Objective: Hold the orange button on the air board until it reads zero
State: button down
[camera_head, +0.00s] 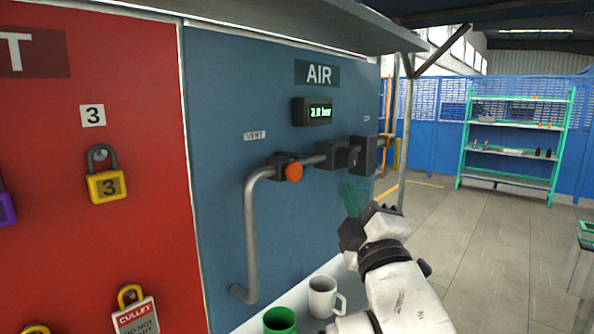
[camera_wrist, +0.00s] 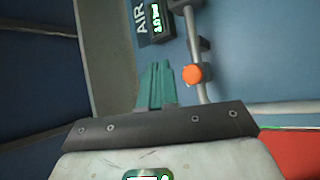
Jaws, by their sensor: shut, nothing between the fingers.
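The orange button (camera_head: 294,172) sits on a dark fitting of the grey pipe on the blue air board (camera_head: 225,110). It also shows in the wrist view (camera_wrist: 193,75), just right of the fingertips. The board's small display (camera_head: 313,112) is lit and seems to read 3.0 bar; the digit after the point is hard to tell. My gripper (camera_head: 354,198) is to the right of the button and slightly lower, in front of the board and apart from the button. Its teal fingers (camera_wrist: 157,75) are shut together with nothing between them.
A grey pipe (camera_head: 252,230) bends down the board, with a dark valve block (camera_head: 345,155) right of the button. A white mug (camera_head: 323,297) and a green cup (camera_head: 279,320) stand below. A red board (camera_head: 90,230) with padlocks adjoins at left. Open floor lies right.

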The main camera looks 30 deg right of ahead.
jog(key=shift+s+r, duration=0.1)
jog(key=shift+r, duration=0.55)
jog(key=b, duration=0.3)
send_near(302, 167)
jog(key=w+d+r, duration=0.2)
jog(key=d, duration=0.1)
jog(key=shift+w+r+b, duration=0.15)
jog(key=shift+w+b, duration=0.3)
jog(key=shift+w, duration=0.3)
jog(key=shift+w, duration=0.15)
dwell(1.1)
jog(key=shift+w+a, duration=0.15)
jog(key=shift+w, duration=0.1)
jog(key=shift+w+a, duration=0.15)
jog(key=shift+w, duration=0.35)
dwell(3.6)
